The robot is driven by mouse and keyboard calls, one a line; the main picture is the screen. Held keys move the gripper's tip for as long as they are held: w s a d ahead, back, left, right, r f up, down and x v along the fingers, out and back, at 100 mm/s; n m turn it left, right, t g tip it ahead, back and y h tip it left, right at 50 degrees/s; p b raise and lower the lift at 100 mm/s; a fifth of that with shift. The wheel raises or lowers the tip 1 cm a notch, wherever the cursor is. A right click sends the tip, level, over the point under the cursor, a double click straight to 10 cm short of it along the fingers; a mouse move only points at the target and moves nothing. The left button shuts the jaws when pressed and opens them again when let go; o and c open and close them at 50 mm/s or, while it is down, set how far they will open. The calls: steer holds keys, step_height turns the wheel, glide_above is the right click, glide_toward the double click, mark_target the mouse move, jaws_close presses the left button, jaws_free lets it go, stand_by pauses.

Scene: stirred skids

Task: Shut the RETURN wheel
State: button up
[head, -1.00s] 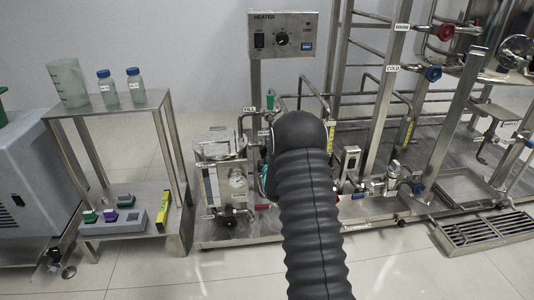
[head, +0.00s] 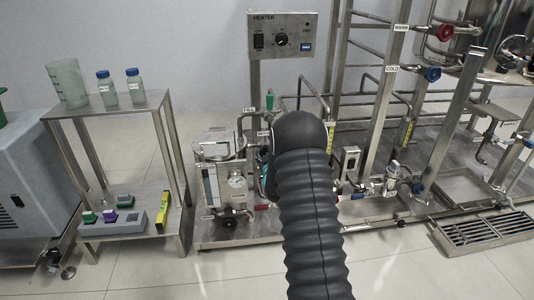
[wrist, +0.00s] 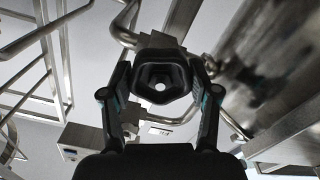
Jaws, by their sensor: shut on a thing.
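In the wrist view my gripper (wrist: 161,100) has its two dark fingers on either side of a black faceted wheel (wrist: 163,97) with a light hub, and is shut on it. The wheel sits in front of a steel valve body (wrist: 160,42) joined to bent pipework. No RETURN label can be read on it, so its name is not confirmed by the picture. In the head view my black ribbed arm covers the gripper and the wheel.
A heater box (head: 283,35) stands on a post above. A small skid with a gauge (head: 237,182) is left of my arm. Red (head: 445,32) and blue (head: 432,74) wheels are on the right frame. A steel cart (head: 145,103) holds bottles. Floor in front is clear.

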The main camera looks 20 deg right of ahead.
steer(key=m, duration=0.5)
steer(key=shift+d+m, duration=0.1)
steer(key=shift+m, duration=0.2)
steer(key=m, duration=0.5)
steer(key=shift+m, duration=0.3)
steer(key=o, duration=1.2)
steer(key=shift+c, duration=0.2)
steer(key=shift+s, duration=0.1)
steer(key=v, duration=1.2)
